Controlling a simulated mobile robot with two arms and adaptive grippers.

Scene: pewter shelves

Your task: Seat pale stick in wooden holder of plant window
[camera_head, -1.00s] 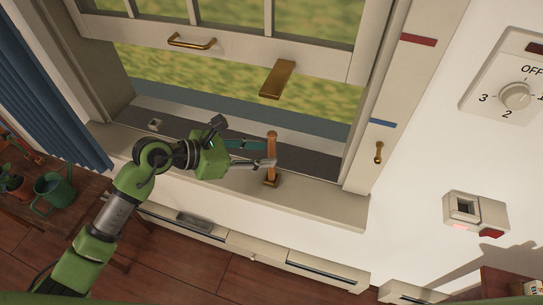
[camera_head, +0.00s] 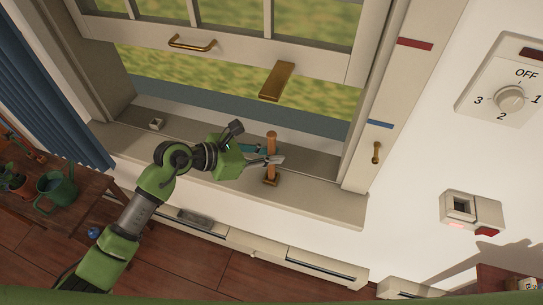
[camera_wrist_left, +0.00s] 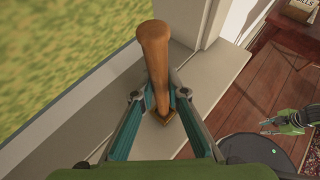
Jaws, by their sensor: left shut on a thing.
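The stick (camera_head: 271,142), a smooth orange-brown wooden rod, stands about upright on the window sill. Its foot meets a small square brown wooden holder (camera_head: 271,181); I cannot tell how deep it sits. My left gripper (camera_head: 276,159) is shut on the stick's shaft, coming from the left, above the holder. In the left wrist view the stick (camera_wrist_left: 154,55) rises between both fingers, and the holder (camera_wrist_left: 167,118) shows just beyond the fingertips. My right gripper (camera_wrist_left: 268,126) shows small at the right of that view, above the floor; its opening is unclear.
The raised window sash (camera_head: 230,58) with a brass handle (camera_head: 192,44) is above the sill. A wooden block (camera_head: 277,80) hangs there. A small pale block (camera_head: 157,124) sits on the sill's left. The sill right of the stick is clear. A dial panel (camera_head: 511,98) is on the wall.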

